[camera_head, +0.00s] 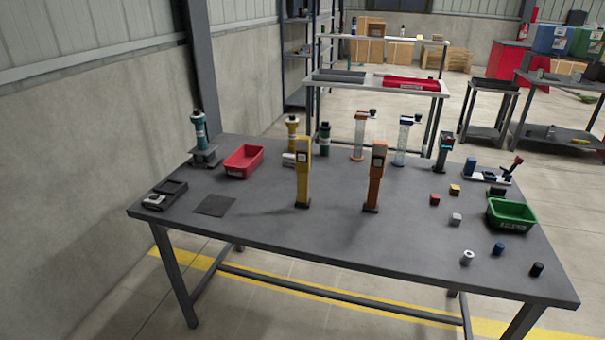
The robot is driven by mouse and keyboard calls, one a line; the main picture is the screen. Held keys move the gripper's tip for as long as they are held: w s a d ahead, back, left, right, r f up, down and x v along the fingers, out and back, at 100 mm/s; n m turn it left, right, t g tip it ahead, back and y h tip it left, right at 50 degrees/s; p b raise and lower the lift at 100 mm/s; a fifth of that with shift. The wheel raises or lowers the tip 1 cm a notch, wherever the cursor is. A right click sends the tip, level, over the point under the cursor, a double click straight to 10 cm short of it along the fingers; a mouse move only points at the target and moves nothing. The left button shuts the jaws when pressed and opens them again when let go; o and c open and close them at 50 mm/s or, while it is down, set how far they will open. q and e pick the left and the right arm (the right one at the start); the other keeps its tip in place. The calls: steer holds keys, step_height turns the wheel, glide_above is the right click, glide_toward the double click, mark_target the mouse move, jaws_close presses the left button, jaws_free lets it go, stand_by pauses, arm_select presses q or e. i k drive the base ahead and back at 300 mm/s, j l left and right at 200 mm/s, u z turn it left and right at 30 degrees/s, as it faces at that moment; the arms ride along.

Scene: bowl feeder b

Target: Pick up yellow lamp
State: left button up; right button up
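A tall yellow lamp-like device (303,180) stands upright on the dark grey table (330,235), left of the table's middle. It has a dark base and a pale panel near its top. A similar orange device (375,180) stands to its right. A smaller yellow-and-black cylinder (292,132), like a flashlight, stands behind and left of the tall yellow device. I cannot tell for certain which yellow thing is the lamp. Neither of my grippers shows in the head view.
A red bin (244,161) and a blue-green cylinder on a stand (200,135) are at the left. Clear tubes (360,136) stand at the back. A green bin (511,214) and several small blocks are at the right. The table's front middle is clear.

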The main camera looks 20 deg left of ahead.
mark_target(302, 144)
steer(key=i+j, duration=0.5)
steer(key=i, duration=0.15)
steer(key=i+j, duration=0.55)
steer(key=i, duration=0.05)
